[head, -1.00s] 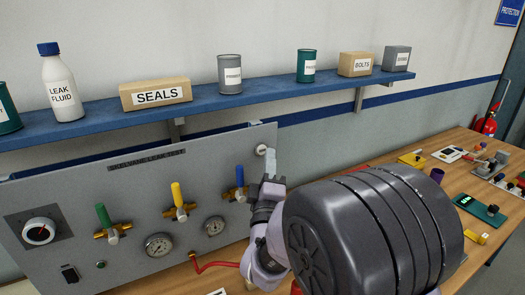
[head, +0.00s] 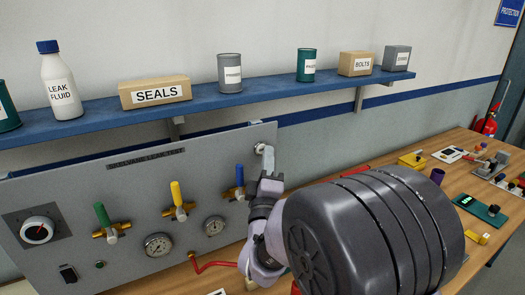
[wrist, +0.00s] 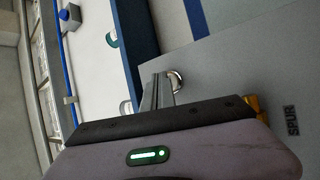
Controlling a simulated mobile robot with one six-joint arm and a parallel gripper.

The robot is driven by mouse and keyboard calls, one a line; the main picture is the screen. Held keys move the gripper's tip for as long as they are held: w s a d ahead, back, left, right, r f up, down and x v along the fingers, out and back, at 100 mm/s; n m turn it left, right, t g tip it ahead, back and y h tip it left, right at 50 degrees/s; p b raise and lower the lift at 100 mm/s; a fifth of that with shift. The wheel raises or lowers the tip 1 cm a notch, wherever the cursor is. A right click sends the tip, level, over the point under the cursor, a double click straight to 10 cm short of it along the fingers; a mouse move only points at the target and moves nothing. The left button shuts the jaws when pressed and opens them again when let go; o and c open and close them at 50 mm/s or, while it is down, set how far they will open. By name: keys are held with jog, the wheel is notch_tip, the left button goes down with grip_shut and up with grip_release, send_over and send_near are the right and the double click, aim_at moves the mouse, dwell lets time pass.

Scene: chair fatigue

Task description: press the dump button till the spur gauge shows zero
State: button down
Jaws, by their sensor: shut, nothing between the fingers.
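The grey test panel (head: 135,185) carries a round pale button (head: 259,148) near its top right corner. My gripper (head: 267,150) is shut, with its fingertips at this button and partly covering it. In the wrist view the shut fingers (wrist: 158,82) are beside a shiny round ring (wrist: 178,80) on the panel; I cannot tell whether they touch or press it. Two dial gauges, left (head: 159,245) and right (head: 215,226), sit low on the panel. Their readings are too small to tell. A "SPUR" label (wrist: 292,121) shows in the wrist view.
Green (head: 106,220), yellow (head: 178,200) and blue (head: 239,182) valve handles stand out left of my gripper. A blue shelf (head: 220,100) with containers runs above the panel. The wooden bench (head: 455,170) holds several small items at right.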

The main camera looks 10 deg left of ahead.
jog(key=shift+w+a, duration=0.25)
jog(key=shift+w, duration=0.05)
dwell(0.5)
jog(key=shift+b, duration=0.35)
jog(key=shift+s+d+b, duration=0.45)
jog(key=shift+s+b, duration=0.15)
jog(key=s+d+b, duration=0.2)
jog(key=s, duration=0.2)
jog(key=shift+s+d+b, duration=0.1)
jog(key=shift+d+b, duration=0.3)
